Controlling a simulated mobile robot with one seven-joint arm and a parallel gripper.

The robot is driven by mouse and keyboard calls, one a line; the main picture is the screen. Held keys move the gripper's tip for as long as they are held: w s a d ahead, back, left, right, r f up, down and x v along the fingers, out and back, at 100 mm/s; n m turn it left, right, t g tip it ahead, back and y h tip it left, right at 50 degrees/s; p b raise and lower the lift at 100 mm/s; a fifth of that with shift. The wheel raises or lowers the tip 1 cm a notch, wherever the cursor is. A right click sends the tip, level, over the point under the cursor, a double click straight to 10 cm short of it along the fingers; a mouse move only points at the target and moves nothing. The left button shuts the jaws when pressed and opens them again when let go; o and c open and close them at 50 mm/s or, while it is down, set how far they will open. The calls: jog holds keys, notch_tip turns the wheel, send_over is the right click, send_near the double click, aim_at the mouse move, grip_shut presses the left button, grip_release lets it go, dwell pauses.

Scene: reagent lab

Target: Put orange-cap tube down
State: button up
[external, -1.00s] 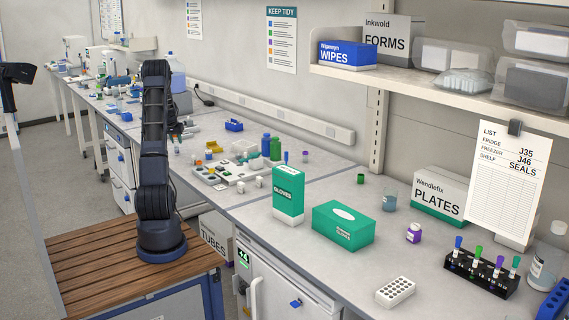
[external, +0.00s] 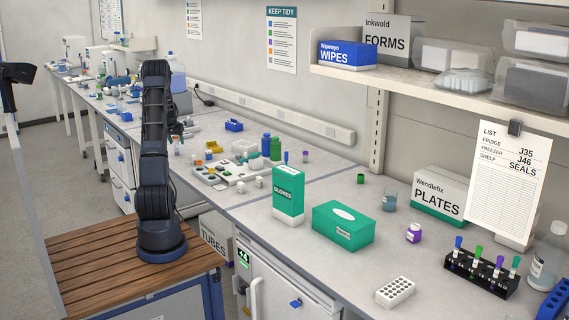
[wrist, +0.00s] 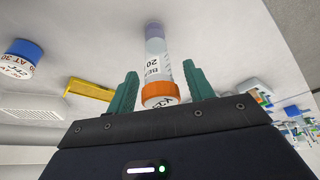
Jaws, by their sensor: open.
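The orange-cap tube (wrist: 158,68) shows in the wrist view, with its orange cap nearest the camera. It has a white label with dark print and a purple far end. My gripper (wrist: 160,70) is open, with one green finger on each side of the tube. A gap shows between the tube and the fingers. In the external view my dark arm hides most of the gripper, and I cannot clearly pick out the tube there.
A blue-capped container (wrist: 20,60) and a yellow item (wrist: 90,90) lie left of the tube in the wrist view. In the external view, a white tray (external: 240,172), green bottle (external: 275,149) and glove box (external: 288,192) stand right of my arm.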

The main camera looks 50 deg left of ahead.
jog(key=v, duration=1.1)
jog(key=shift+r, duration=0.3)
jog(key=shift+s+d, duration=0.1)
jog(key=w+d+r+m+h, duration=0.1)
jog(key=w+d+r, duration=0.3)
jog(key=d, duration=0.9)
jog(key=w+d+r+m+t, duration=0.15)
jog(key=d+r, duration=0.45)
jog(key=d, duration=0.7)
jog(key=w+d+r+m+g+h, duration=0.1)
jog(key=w+d+r+m, duration=0.3)
jog(key=d, duration=0.9)
jog(key=s+d+r, duration=0.1)
jog(key=s+d, duration=0.4)
jog(key=d, duration=0.6)
jog(key=s+d+r, duration=0.1)
jog(key=s+d, duration=0.4)
jog(key=d, duration=0.5)
jog(key=s+d+f+m+h, duration=0.1)
jog(key=s+d+f, duration=0.3)
jog(key=s+d, duration=0.7)
jog(key=s+m+t, duration=0.1)
jog(key=s, duration=0.2)
jog(key=shift+f, duration=0.2)
